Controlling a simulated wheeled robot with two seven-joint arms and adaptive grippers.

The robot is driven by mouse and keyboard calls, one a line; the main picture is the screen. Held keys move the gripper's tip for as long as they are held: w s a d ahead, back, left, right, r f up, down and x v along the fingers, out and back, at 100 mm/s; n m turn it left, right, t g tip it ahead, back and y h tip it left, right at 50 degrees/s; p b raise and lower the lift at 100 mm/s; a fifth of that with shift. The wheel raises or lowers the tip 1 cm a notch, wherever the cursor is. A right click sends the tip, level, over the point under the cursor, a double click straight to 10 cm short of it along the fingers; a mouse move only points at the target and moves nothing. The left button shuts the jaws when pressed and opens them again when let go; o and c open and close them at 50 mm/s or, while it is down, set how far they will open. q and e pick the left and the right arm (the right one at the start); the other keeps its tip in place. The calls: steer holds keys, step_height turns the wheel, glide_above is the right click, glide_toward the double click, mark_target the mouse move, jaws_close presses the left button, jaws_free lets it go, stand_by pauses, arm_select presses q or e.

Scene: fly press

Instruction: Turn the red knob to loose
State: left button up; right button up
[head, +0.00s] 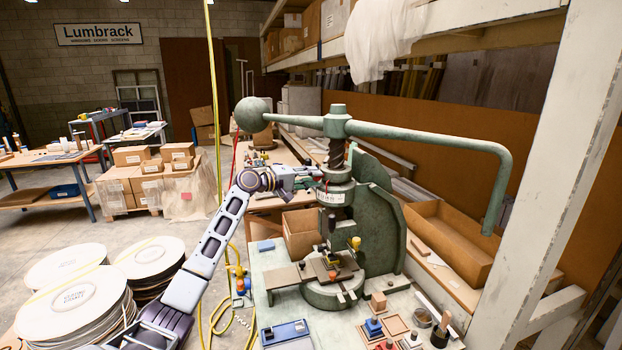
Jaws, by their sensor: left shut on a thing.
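The green fly press (375,228) stands on the bench, with a screw, a ball-ended arm and a long bent handle on top. My left arm comes in from the lower left. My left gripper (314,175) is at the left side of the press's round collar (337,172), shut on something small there. A white label (330,197) with dark and red marks sits on the press just below the fingertips. The red knob is mostly hidden by the fingers, and its turn position cannot be read. My right gripper is out of view.
The press handle (497,190) sweeps out to the right, and its ball (251,113) hangs above my left wrist. Small blocks and a blue tray (285,333) lie on the bench. A yellow hose (212,130) hangs left. Stacked reels (75,290) stand lower left.

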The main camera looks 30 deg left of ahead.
arm_select(q)
steer(key=shift+n, duration=0.3)
steer(key=o, duration=1.1)
steer(key=shift+a, duration=0.1)
steer(key=shift+c, duration=0.2)
steer(key=shift+s, duration=0.15)
steer(key=v, duration=1.1)
steer(key=shift+s+a, duration=0.25)
